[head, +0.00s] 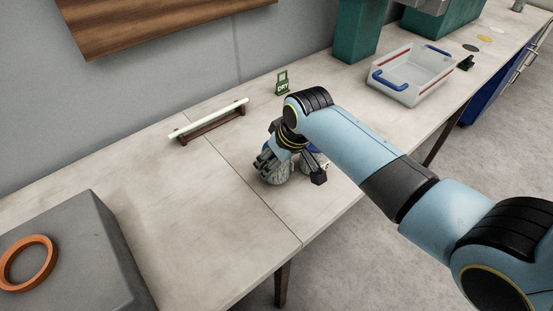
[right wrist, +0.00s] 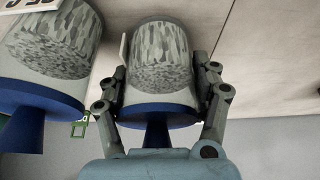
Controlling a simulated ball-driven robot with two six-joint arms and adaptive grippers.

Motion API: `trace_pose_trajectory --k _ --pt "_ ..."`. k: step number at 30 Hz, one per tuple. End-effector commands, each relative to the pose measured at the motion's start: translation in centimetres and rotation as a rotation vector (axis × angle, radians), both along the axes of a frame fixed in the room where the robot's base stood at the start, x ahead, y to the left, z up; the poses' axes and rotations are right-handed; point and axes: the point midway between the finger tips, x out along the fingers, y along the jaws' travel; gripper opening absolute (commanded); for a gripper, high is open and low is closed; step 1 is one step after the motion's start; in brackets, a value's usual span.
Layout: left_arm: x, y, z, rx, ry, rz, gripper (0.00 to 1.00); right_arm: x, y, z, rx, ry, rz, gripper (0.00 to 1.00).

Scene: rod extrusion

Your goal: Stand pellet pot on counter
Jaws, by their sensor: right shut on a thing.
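The pellet pot (right wrist: 160,62) has a grey pellet-patterned body, a pale band and a blue cap with a stem. My right gripper (right wrist: 160,90) is shut around it, one finger on each side. In the head view the right gripper (head: 290,170) is low over the counter (head: 225,215), with the pot's grey body (head: 277,176) showing below it. I cannot tell whether the pot touches the counter. A second, similar pot (right wrist: 48,55) is close beside it in the right wrist view. My left gripper is not in view.
A white rod on a dark rack (head: 210,122) and a green DRY sign (head: 283,84) stand behind. A clear bin with blue handles (head: 413,75) is at the right. A grey block (head: 75,245) bearing an orange ring (head: 28,262) is at the left. The counter between is clear.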

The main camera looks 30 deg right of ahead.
Motion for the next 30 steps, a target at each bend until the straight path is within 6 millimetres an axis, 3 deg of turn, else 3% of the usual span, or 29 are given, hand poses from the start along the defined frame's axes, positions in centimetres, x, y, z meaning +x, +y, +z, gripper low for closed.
trace_pose_trajectory --k 3,4,7,18,30 --pt "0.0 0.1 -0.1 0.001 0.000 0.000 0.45 0.1 0.0 -0.2 0.000 -0.002 0.000 0.08" --pt "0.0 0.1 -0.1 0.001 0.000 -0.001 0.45 0.0 0.0 -0.3 0.000 0.000 0.000 0.64" --pt "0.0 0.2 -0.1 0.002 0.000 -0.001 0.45 0.0 0.0 -0.2 0.000 0.000 0.000 0.76" --pt "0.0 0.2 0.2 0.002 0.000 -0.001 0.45 -0.2 0.0 0.6 0.000 -0.001 0.000 0.76" --pt "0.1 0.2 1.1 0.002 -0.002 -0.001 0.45 -3.3 -0.5 8.3 -0.002 -0.003 0.000 0.76"
